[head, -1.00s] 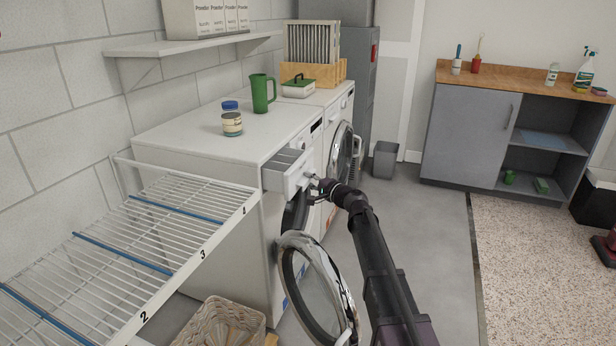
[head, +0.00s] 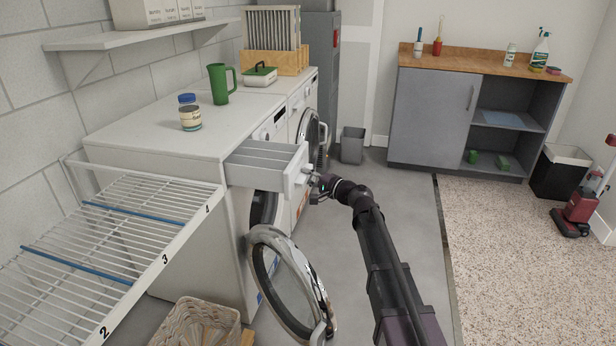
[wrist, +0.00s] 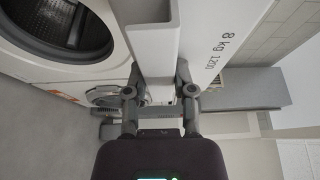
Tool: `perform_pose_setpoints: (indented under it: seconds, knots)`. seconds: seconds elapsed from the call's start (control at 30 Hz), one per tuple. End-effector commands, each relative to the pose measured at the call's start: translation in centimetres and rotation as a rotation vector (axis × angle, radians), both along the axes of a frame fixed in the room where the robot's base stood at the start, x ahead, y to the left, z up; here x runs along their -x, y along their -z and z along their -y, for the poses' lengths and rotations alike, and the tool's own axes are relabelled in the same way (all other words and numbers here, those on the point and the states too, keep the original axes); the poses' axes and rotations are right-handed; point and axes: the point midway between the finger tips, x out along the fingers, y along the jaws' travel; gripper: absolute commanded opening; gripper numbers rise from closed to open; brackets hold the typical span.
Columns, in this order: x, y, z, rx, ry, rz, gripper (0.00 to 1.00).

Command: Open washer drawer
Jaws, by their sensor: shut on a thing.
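The washer drawer (head: 265,160) is pulled well out of the upper front of the near washer (head: 165,138), and its inner compartments show in the head view. My gripper (head: 313,181) is at the drawer's front. In the wrist view my gripper (wrist: 159,92) is shut on the drawer's white handle (wrist: 152,45), with one finger on each side. The drawer front (wrist: 215,40) carries the print "8 kg 1200". The washer's round door (head: 290,283) hangs open below the drawer.
A wire rack (head: 125,235) stands left of the washer, with a wicker basket (head: 195,325) below. A green jug (head: 219,85) and a jar (head: 190,118) stand on top of the washer. Grey floor (head: 395,230) is clear to the right.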

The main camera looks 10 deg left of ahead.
Motion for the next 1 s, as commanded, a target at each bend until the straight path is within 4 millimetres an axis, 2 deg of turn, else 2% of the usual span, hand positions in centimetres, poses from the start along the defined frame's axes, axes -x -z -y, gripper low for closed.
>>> perform_pose_setpoints:
  seconds: [0.2,0.23,0.3,0.33,0.77,1.0]
  knots:
    - [0.7,0.2,-0.8,0.010,-0.017,0.004,0.00]
    - [0.7,0.2,-0.9,0.011,-0.018,0.004,0.39]
    - [0.8,0.2,-1.0,0.009,-0.018,0.003,0.60]
    - [0.7,0.2,-1.1,0.009,-0.018,0.003,0.63]
    - [0.6,0.1,-0.9,0.005,-0.013,0.002,0.63]
    - [1.2,0.1,0.6,0.004,-0.011,0.002,0.63]
